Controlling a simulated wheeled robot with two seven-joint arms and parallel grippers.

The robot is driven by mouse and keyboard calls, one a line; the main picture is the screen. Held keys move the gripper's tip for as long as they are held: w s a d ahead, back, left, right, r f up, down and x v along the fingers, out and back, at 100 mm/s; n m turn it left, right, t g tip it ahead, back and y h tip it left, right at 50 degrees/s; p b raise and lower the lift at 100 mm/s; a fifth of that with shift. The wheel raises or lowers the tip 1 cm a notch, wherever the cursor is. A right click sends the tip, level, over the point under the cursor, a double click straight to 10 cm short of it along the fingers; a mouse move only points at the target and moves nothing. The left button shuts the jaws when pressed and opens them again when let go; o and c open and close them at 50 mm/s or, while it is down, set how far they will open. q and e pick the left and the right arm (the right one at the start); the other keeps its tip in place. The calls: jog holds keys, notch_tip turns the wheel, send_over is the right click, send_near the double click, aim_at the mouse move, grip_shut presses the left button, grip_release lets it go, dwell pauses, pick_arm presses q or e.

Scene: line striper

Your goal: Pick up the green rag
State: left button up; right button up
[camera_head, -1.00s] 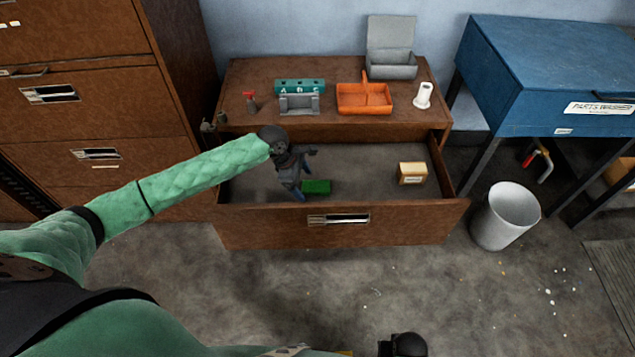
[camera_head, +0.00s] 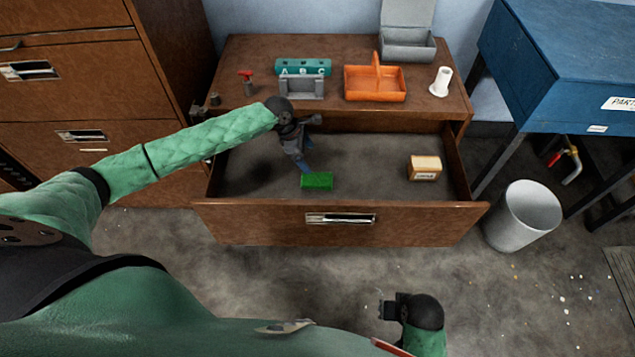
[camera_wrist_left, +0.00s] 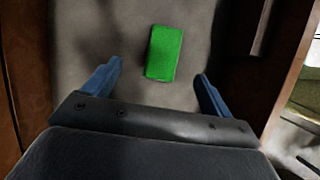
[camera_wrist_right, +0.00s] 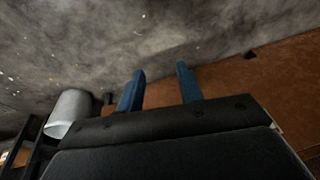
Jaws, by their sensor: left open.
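The green rag (camera_head: 317,181) is a folded bright green block lying on the floor of the open drawer, near its front wall. My left gripper (camera_head: 305,168) is inside the drawer, just behind and left of the rag. In the left wrist view the rag (camera_wrist_left: 164,53) lies ahead of the two blue fingers (camera_wrist_left: 160,82), roughly between their lines, untouched. The left gripper is open and empty. My right gripper (camera_head: 383,305) is low in front of the drawer, over the floor. In the right wrist view its blue fingers (camera_wrist_right: 160,80) stand apart with nothing between them.
The drawer's front wall (camera_head: 260,222) stands close to the rag. A yellowish box (camera_head: 424,168) sits at the drawer's right. The cabinet top holds an orange tray (camera_head: 375,85), a grey bin (camera_head: 407,45) and a white roll (camera_head: 440,82). A bin (camera_head: 522,216) stands right.

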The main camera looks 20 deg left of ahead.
aim_at(316, 179)
pick_arm(q)
notch_tip(316, 179, down, 3)
jog(key=shift+f+b, duration=0.2)
jog(key=shift+b, duration=1.05)
jog(key=shift+f, duration=0.15)
jog(key=shift+x, duration=1.1)
jog(key=x, duration=0.2)
jog(key=s+p+x, duration=0.1)
jog(key=x, duration=0.1)
jog(key=shift+d+f, duration=0.15)
jog(key=shift+w+d+f, duration=0.1)
jog(key=shift+f, duration=0.35)
pick_arm(e)
jog(key=a+v, duration=0.1)
jog(key=v, duration=0.7)
jog(key=shift+r, duration=0.2)
pick_arm(q)
jog(key=shift+c, duration=0.5)
jog(key=c, duration=1)
pick_arm(e)
jog(key=shift+a, duration=0.1)
